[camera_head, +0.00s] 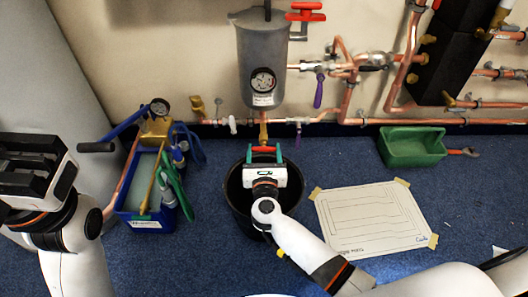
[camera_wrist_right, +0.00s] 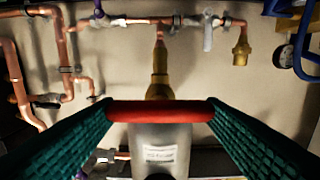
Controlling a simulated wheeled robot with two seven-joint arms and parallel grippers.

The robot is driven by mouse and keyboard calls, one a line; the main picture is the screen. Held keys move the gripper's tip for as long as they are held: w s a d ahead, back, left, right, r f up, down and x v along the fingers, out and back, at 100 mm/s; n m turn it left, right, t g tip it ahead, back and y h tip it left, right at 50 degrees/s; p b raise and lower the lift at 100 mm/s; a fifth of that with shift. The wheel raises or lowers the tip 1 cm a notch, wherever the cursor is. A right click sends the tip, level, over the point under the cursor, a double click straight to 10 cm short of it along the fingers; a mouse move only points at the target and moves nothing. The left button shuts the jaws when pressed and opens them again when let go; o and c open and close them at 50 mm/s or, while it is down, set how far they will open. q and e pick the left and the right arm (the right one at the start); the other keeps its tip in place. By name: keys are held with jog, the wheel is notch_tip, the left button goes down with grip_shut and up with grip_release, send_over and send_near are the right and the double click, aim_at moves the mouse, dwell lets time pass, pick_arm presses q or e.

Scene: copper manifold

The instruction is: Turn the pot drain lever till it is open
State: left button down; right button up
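The grey pot (camera_head: 264,58) with a round gauge hangs on the wall in the head view, and its label shows low in the wrist view (camera_wrist_right: 160,153). A brass drain valve (camera_wrist_right: 159,88) is under it. The red drain lever (camera_wrist_right: 160,111) lies crosswise to the drain pipe. My right gripper (camera_head: 264,150) is at the lever, one teal finger against each end of the red bar; it appears shut on it. The fingers also frame the lever in the right wrist view (camera_wrist_right: 160,104). My left gripper (camera_head: 32,172) is at the far left, away from the pot; its finger gap is unclear.
A black bucket (camera_head: 232,190) stands under the drain, partly hidden by my right gripper. A blue bin (camera_head: 143,222) of tools is left, a green tray (camera_head: 410,147) right. A taped paper sheet (camera_head: 372,220) lies on the floor. Copper pipes (camera_head: 345,95) run along the wall.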

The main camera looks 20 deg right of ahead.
jog(key=shift+c, duration=0.8)
